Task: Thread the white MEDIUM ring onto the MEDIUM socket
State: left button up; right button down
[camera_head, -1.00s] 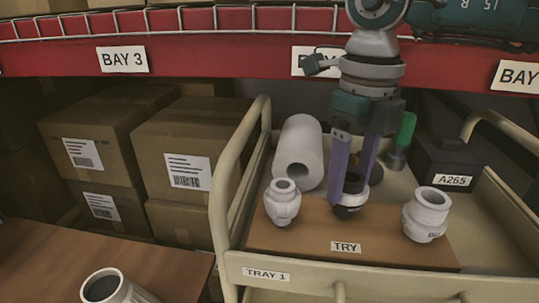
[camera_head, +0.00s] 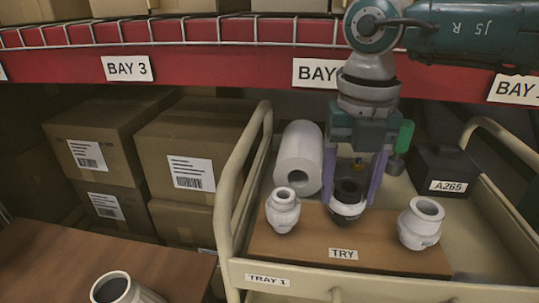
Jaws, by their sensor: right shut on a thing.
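My right gripper (camera_head: 349,200) reaches down over the board marked TRY, its purple fingers on either side of the middle fitting. It is shut on a white ring (camera_head: 347,209), which appears around the lower part of a black socket (camera_head: 349,188). The fingers partly hide both, and I cannot tell how far down the ring sits. A small white fitting (camera_head: 283,210) stands to the left on the board (camera_head: 300,240), and a larger white fitting (camera_head: 420,222) stands to the right. My left gripper is not in view.
The board lies in a beige tray (camera_head: 268,268) with raised side rails. Behind are a white roll (camera_head: 299,158), a green-topped object (camera_head: 402,140) and a black box marked A265 (camera_head: 448,172). A white cup-like part (camera_head: 118,288) stands on the wooden table (camera_head: 60,262).

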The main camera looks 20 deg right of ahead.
jog(key=shift+f+m, duration=0.15)
jog(key=shift+m, duration=0.55)
jog(key=shift+s+m+p, duration=0.1)
jog(key=shift+m+p, duration=0.5)
jog(key=shift+m, duration=0.1)
jog(key=shift+c, duration=0.2)
grip_release()
